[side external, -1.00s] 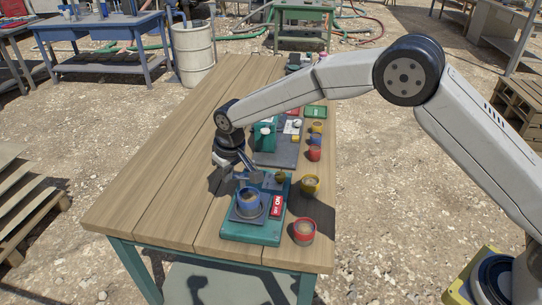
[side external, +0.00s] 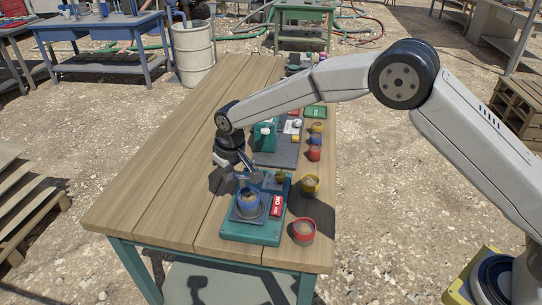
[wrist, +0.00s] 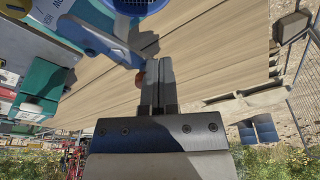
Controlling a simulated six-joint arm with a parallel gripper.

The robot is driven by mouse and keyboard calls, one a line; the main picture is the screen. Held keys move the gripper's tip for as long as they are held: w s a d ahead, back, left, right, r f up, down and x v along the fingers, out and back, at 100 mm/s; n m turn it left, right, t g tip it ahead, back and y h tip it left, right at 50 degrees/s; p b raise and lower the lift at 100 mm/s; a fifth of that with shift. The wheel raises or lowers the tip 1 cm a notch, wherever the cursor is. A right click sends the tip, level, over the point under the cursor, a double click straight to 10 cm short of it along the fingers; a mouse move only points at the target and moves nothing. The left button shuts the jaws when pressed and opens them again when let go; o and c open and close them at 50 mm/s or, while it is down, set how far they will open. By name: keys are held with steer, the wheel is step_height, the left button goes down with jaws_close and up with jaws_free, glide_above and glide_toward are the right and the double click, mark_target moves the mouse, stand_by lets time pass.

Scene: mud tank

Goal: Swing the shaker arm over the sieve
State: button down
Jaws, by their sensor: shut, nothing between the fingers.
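A blue sieve (side external: 249,199) sits upright on a dark round plate on the green shaker base (side external: 252,231) near the table's front end. Its mesh also shows at the top of the wrist view (wrist: 138,4). A blue-grey bar (wrist: 103,37), which looks like the shaker arm, runs beside the sieve in the wrist view, its end near my fingertips and apart from the mesh. My gripper (wrist: 157,72) is shut and empty beside that end; I cannot tell whether they touch. In the side view my gripper (side external: 243,175) hangs just behind the sieve, and the bar's outline is unclear.
A red switch (side external: 277,206) is on the base's right side. A red cup (side external: 303,231) and a yellow cup (side external: 310,185) stand to the right. A green device (side external: 265,136) stands behind on a dark mat. The table's left half (side external: 150,190) is clear.

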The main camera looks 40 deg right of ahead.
steer(key=shift+w+d, duration=0.3)
steer(key=shift+w, duration=0.2)
stand_by(0.4)
steer(key=shift+w+d, duration=0.2)
steer(key=shift+w, duration=0.1)
steer(key=shift+w+d, duration=0.15)
steer(key=shift+w, duration=0.05)
steer(key=shift+w+d, duration=0.2)
steer(key=shift+d, duration=0.1)
stand_by(0.5)
steer(key=shift+w+d, duration=0.25)
steer(key=shift+d, duration=0.05)
steer(key=shift+a, duration=0.1)
steer(key=shift+w+a, duration=0.1)
steer(key=shift+a, duration=0.4)
